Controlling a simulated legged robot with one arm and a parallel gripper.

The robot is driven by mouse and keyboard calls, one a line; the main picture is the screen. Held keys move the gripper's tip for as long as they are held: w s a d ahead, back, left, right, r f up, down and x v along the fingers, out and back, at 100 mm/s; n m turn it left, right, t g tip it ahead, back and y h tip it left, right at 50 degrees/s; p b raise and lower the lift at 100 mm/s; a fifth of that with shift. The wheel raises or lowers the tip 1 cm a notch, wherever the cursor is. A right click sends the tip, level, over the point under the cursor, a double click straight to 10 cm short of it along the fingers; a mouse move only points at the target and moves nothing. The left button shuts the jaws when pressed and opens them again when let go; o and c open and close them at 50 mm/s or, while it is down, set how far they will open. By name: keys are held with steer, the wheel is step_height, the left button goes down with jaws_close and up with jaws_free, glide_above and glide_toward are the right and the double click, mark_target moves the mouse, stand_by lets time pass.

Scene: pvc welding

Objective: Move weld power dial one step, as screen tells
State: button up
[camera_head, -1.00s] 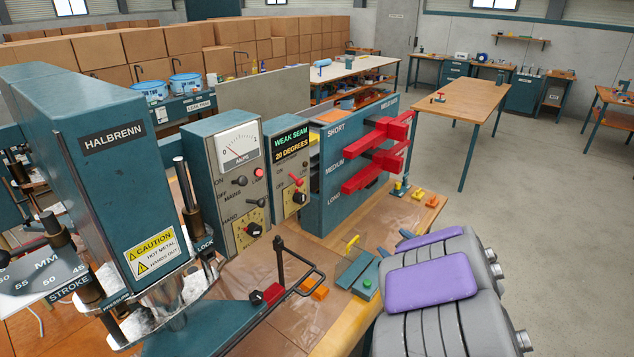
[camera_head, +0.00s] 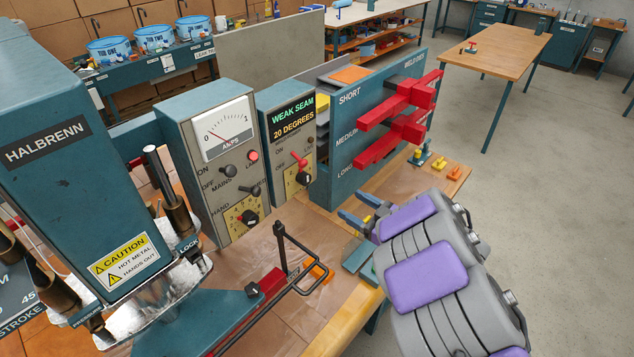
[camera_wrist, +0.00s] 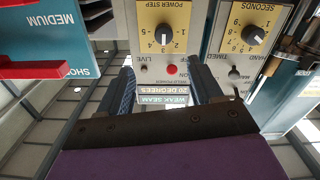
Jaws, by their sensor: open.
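The power step dial (camera_head: 304,178) is a black knob on a yellow plate, low on the narrow panel of the welder. The screen (camera_head: 291,119) above it reads "WEAK SEAM" and "20 DEGREES". In the upside-down wrist view, the dial (camera_wrist: 163,35) has its white mark near the 3, and the red switch (camera_wrist: 171,69) and screen (camera_wrist: 163,95) show beyond it. My gripper (camera_head: 357,207) is open and empty, to the right of the panel and apart from the dial. Its two fingers (camera_wrist: 166,88) stand apart in the wrist view, with the panel between and beyond them.
The seconds dial (camera_head: 250,217) is on the wider panel to the left. Red bars (camera_head: 395,125) jut from the rack right of the dial. A black handle frame (camera_head: 283,258) rises from the bench in front. The bench between panel and gripper has some free room.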

glide_toward(308, 180)
steer(key=w+a, duration=0.1)
steer(key=a, duration=0.2)
steer(key=w+a, duration=0.1)
steer(key=w+b, duration=0.1)
steer(key=w+a, duration=0.1)
steer(key=shift+w+a+f+b, duration=0.25)
steer(key=shift+w+a+b, duration=0.1)
steer(key=shift+w, duration=0.05)
steer(key=shift+w+a, duration=0.15)
steer(key=shift+a, duration=0.6)
steer(key=shift+d, duration=0.4)
steer(key=c, duration=1.1)
steer(key=shift+o, duration=0.2)
steer(key=shift+r, duration=0.15)
